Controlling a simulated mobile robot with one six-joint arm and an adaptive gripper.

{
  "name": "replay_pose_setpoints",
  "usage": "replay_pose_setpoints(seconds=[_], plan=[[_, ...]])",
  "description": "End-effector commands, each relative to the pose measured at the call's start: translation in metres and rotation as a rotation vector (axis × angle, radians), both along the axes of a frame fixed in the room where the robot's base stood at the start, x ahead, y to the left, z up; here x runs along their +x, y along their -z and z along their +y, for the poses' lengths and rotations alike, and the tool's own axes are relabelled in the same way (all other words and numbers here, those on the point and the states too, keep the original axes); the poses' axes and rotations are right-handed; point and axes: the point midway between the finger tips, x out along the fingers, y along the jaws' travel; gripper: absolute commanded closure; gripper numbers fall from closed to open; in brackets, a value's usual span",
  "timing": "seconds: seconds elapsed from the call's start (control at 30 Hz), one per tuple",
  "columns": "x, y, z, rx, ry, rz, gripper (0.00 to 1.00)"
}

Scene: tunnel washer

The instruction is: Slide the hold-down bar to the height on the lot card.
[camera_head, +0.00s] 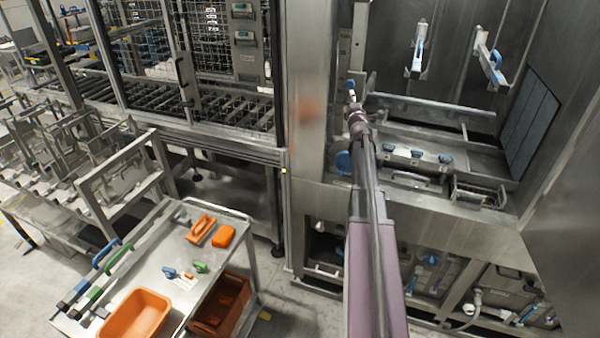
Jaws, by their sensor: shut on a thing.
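My arm reaches up into the steel washer bay, and my gripper (351,97) is at the bay's left side. It is shut on a small blue grip (350,84), which it partly hides. A long horizontal steel bar (435,102), which looks like the hold-down bar, runs right from beside the gripper across the bay. An upright steel post (358,40) stands just behind the grip. My gripper hides how grip, bar and post join. A lot card cannot be made out for sure; a small pale card (185,284) lies on the trolley, too small to read.
Two blue-handled brackets (418,50) (490,60) hang on the bay's back wall. A block with blue knobs (415,160) sits below the bar. A steel trolley (150,262) with orange trays and tools stands lower left. A steel column (308,110) borders the bay closely on the left.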

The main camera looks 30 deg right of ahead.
Motion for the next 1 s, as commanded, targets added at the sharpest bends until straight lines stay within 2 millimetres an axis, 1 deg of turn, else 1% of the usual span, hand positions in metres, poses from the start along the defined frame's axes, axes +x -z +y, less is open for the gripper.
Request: replay_pose_setpoints(seconds=[0.03,1.0], plan=[[0.0,-0.01,0.0,-0.001,-0.001,-0.001,0.46],[0.0,-0.09,0.0,-0.001,-0.001,-0.001,0.46]])
